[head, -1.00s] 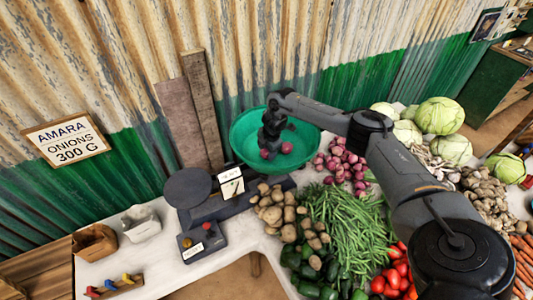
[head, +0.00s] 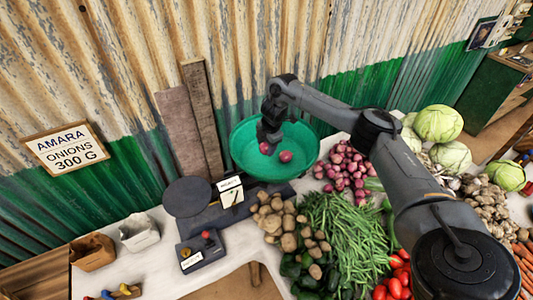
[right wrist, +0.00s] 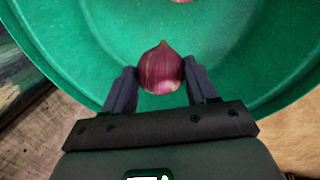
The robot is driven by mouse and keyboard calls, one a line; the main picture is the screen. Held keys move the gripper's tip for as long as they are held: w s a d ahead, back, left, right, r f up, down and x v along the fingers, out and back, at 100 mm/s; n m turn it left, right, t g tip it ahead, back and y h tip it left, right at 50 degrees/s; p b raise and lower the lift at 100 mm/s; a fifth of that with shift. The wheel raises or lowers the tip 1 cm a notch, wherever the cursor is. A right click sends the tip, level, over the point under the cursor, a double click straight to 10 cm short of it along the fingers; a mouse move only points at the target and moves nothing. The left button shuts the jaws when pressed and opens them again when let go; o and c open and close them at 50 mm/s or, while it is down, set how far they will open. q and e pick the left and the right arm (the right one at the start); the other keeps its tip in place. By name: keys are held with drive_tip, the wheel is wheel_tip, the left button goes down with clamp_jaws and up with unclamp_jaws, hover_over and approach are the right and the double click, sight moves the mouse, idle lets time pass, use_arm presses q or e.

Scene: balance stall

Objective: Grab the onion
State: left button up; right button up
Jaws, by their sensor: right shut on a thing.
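A red-purple onion (right wrist: 161,70) sits between the two fingers of my right gripper (right wrist: 162,88) in the right wrist view. The gripper is shut on it, and in the head view the same onion (head: 266,148) shows at the fingertips over the green bowl (head: 305,165). A second onion (head: 285,156) lies in the bowl just right of the gripper; only its edge shows at the top of the right wrist view (right wrist: 181,1). My left gripper is out of view.
The scale (head: 187,197) stands left of the bowl. A pile of red onions (head: 345,170) lies to its right, with potatoes (head: 275,215), green beans (head: 335,230) and cabbages (head: 438,123) around. A sign (head: 65,148) reads "Amara onions 300 g".

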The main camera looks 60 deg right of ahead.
sight(266, 144)
drive_tip(key=shift+w+v, duration=0.2)
drive_tip(key=shift+v, duration=0.85)
drive_tip(key=shift+r+p, duration=0.45)
drive_tip(key=shift+r, duration=0.3)
drive_tip(key=p+v, duration=0.2)
drive_tip(key=w+p+v, duration=0.1)
drive_tip(key=p+v, duration=0.1)
drive_tip(key=shift+d+r+p, duration=0.2)
drive_tip(key=shift+r+p, duration=0.85)
drive_tip(key=shift+r, duration=0.1)
